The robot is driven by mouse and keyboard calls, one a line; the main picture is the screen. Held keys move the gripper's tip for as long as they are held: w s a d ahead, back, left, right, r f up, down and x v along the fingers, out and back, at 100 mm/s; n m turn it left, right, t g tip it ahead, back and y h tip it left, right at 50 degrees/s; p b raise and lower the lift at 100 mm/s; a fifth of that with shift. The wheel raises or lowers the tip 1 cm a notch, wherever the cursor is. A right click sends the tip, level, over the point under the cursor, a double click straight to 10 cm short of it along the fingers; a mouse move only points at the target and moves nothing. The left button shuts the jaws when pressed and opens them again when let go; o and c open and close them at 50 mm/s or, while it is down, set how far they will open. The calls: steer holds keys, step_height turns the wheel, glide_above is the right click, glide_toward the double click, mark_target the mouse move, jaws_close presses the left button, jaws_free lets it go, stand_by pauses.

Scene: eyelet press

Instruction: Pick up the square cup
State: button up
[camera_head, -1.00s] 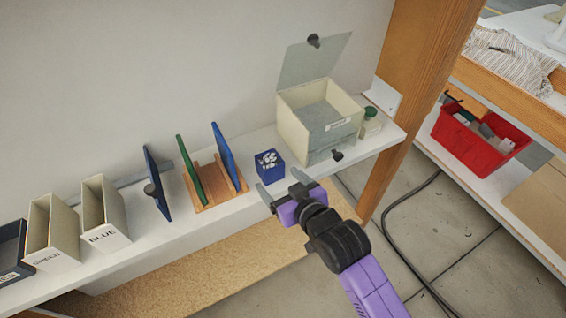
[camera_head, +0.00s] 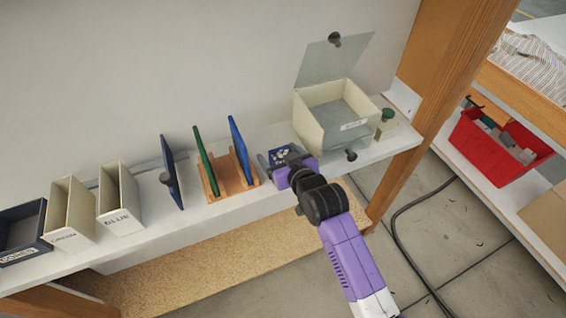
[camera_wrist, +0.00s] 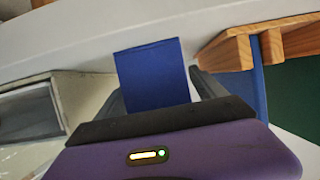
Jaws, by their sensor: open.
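The square cup (camera_head: 280,152) is small and dark blue, with white bits inside, and stands on the white shelf between the wooden rack and the cream box. In the wrist view the blue cup (camera_wrist: 154,76) shows between my two fingers, one on each side. My gripper (camera_head: 280,164) is open at the cup and hides its front and lower part in the head view. I cannot tell whether the fingers touch the cup.
Left of the cup is a wooden rack (camera_head: 216,190) with a green and a blue panel. Right is a cream box (camera_head: 318,112) with its clear lid raised, and a green-capped jar (camera_head: 386,128). Shelf edge (camera_head: 200,220) is in front.

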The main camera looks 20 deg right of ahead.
steer(key=shift+w, duration=0.1)
steer(key=shift+c, duration=0.2)
steer(key=c, duration=1.4)
steer(key=shift+c, duration=0.2)
